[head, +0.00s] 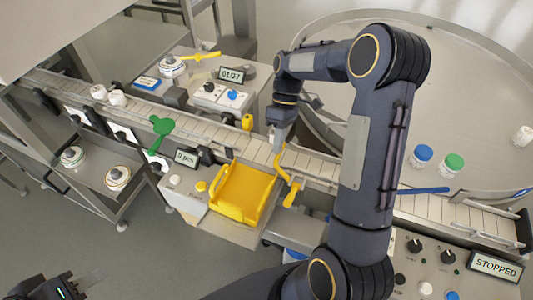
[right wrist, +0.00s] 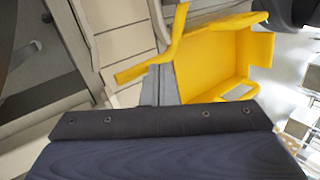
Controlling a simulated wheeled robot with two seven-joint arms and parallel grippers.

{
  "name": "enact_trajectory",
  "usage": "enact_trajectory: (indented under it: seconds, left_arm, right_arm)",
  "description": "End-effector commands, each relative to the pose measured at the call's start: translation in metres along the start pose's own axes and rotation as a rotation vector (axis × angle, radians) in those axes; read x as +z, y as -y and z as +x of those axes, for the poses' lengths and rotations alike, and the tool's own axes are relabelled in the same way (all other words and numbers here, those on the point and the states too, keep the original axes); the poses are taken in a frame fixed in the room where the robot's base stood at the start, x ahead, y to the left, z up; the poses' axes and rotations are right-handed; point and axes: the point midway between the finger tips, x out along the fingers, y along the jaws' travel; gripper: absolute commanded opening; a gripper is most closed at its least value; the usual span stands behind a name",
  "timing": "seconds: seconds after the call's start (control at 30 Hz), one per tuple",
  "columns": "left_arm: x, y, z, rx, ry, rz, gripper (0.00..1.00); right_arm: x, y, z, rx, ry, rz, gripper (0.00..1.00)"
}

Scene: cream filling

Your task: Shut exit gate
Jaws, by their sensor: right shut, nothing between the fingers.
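A bent yellow gate arm (head: 284,167) stands at the conveyor (head: 316,167), beside the yellow tray; I take it for the exit gate, though no label shows. In the right wrist view the yellow gate arm (right wrist: 160,52) reaches over the edge of the belt. My right gripper (head: 279,146) points down over the conveyor, close beside the gate arm. Its fingers (right wrist: 165,85) are shut and empty; whether they touch the arm I cannot tell. My left gripper (head: 84,283) is at the bottom left corner, away from the line, partly cut off.
A yellow tray (head: 240,192) stands in front of the conveyor. A green lever (head: 160,128) and a blue bar (head: 424,190) sit along the line. Jars with blue (head: 423,153) and green (head: 454,161) lids stand on the round table (head: 460,80). A display (head: 495,266) reads STOPPED.

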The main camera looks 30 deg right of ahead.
Motion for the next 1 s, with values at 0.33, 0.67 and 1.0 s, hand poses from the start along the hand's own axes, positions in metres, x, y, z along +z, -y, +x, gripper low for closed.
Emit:
enact_trajectory:
  seconds: [0.33, 0.67, 1.0]
  left_arm:
    - [0.004, 0.003, 0.007, 0.0, 0.0, 0.0, 0.36]
    - [0.004, 0.004, 0.009, 0.0, 0.0, 0.0, 0.36]
    - [0.005, 0.004, 0.01, 0.0, 0.0, 0.0, 0.36]
  right_arm:
    - [-0.002, -0.014, 0.01, 0.002, 0.0, 0.001, 0.0]
    - [-0.002, -0.018, 0.015, 0.001, 0.004, 0.002, 0.0]
    - [-0.001, -0.019, 0.017, 0.001, 0.008, 0.005, 0.0]
